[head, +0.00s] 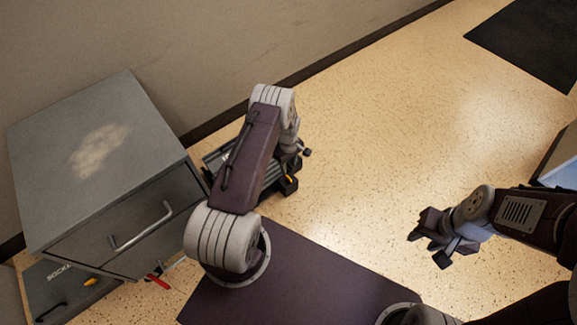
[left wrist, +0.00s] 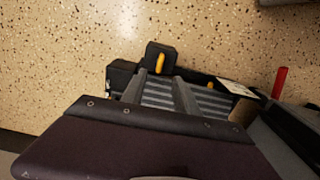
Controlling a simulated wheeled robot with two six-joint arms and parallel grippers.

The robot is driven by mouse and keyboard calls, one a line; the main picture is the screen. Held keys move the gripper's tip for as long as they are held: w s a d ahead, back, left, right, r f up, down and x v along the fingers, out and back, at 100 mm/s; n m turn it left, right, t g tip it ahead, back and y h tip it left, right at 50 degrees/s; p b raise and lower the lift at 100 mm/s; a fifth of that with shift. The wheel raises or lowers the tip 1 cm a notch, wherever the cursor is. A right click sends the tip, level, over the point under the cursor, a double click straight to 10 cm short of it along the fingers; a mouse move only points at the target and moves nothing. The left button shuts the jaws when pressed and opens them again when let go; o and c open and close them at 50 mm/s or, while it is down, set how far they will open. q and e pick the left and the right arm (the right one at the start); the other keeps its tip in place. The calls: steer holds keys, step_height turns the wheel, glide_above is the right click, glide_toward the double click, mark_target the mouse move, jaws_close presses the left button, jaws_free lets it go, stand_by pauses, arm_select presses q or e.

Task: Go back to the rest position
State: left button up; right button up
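My left arm rises from its shoulder and folds over at the elbow in the head view. My left gripper (head: 298,152) is mostly hidden behind that arm, so whether it is open or shut does not show. It is close to a dark case with a yellow latch (head: 286,186) on the floor; contact cannot be told. The left wrist view also shows this case (left wrist: 160,62), with grey ribbed parts and a white label. My right gripper (head: 430,248) is open and empty over bare floor, its dark fingers apart.
A grey drawer cabinet (head: 150,130) stands at the left against the wall. A dark case marked with lettering (head: 62,288) and a red-handled thing (head: 157,281) lie beside it. A black mat (head: 530,40) is at the far right. The middle floor is clear.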

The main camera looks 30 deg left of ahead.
arm_select(q)
steer(key=shift+f, duration=0.1)
steer(key=w+d+r+m+t+p, duration=0.1)
steer(key=w+d+r+t, duration=0.2)
steer(key=r, duration=0.9)
steer(key=w+d+r+m+p, duration=0.15)
steer(key=w+r, duration=0.25)
steer(key=r, duration=0.8)
steer(key=s+d+r+m+p, duration=0.2)
steer(key=s+d+r+m, duration=0.3)
steer(key=s+r, duration=0.75)
steer(key=s+f+m+g, duration=0.1)
steer(key=s+f+m, duration=0.15)
steer(key=s, duration=0.45)
steer(key=s+f+m+g, duration=0.1)
steer(key=s+f+m, duration=0.15)
steer(key=s, duration=0.35)
step_height(320, 180, up, 39)
steer(key=p, duration=3.8)
steer(key=shift+d+m, duration=0.4)
steer(key=shift+m, duration=0.05)
